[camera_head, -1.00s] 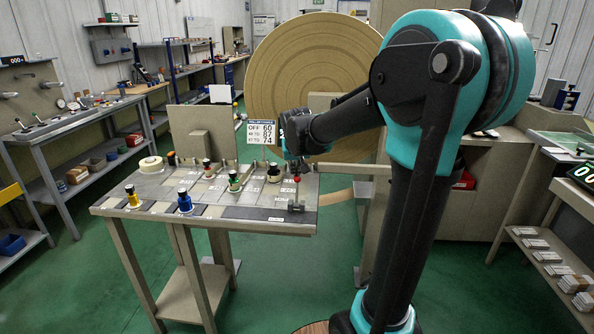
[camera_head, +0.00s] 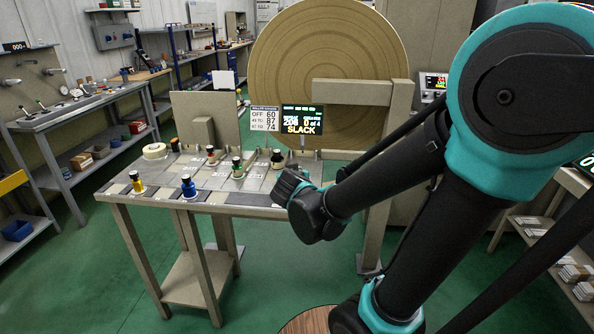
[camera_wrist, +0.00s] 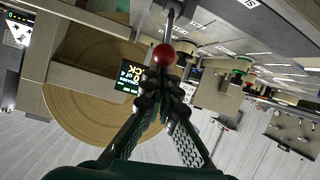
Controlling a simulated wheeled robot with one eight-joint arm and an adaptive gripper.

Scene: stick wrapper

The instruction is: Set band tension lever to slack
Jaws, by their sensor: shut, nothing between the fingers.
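The lever shows in the wrist view as a red ball knob (camera_wrist: 164,56) on a grey rod (camera_wrist: 175,14). My gripper (camera_wrist: 160,82) is shut and empty, with its fingertips right beside the knob; I cannot tell if they touch. In the head view my gripper (camera_head: 289,187) is over the right front corner of the bench (camera_head: 243,211), and my arm hides the lever there. A dark display (camera_head: 302,119) behind the bench reads SLACK in yellow; part of it also shows in the wrist view (camera_wrist: 133,80).
Several bottle-like pieces stand on the bench, including a blue one (camera_head: 188,187), a yellow one (camera_head: 137,182) and a green one (camera_head: 238,168). A tape roll (camera_head: 155,151) lies at the back left. A large round disc (camera_head: 325,60) stands behind. Green floor is clear at front left.

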